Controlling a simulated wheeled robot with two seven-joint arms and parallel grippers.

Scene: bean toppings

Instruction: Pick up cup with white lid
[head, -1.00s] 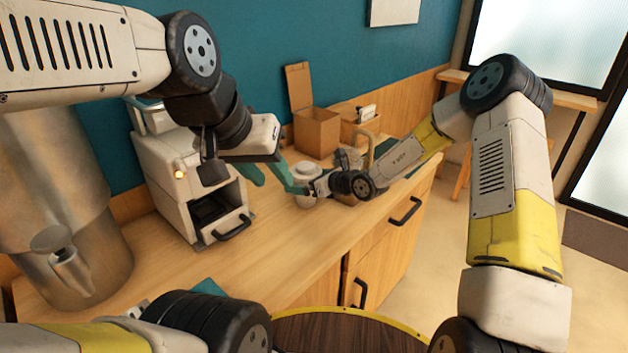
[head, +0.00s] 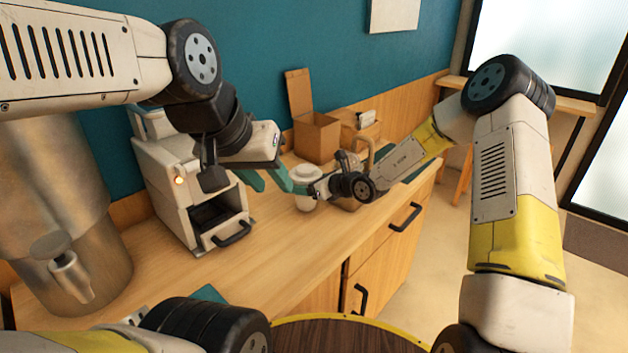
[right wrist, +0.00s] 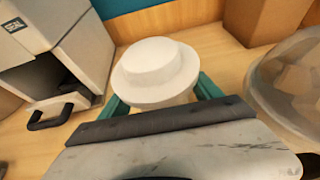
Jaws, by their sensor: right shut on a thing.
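The cup with the white lid (head: 306,174) stands upright at the counter's middle in the head view. In the right wrist view its white lid (right wrist: 157,66) is close and centred. My right gripper (right wrist: 163,97) has its teal fingers on either side of the cup and is shut on it, below the lid. The cup's lower part is hidden in the wrist view. It looks to be at counter level; I cannot tell whether it touches. My left gripper (head: 266,179) hangs to the left of the cup, its teal fingers apart and nothing visible between them.
A white machine (head: 190,180) with an open front and black handle stands left of the cup. An open cardboard box (head: 317,137) is behind. A clear container (right wrist: 292,82) with pale brown pieces sits at right in the wrist view. The front-left counter (head: 270,240) has free room.

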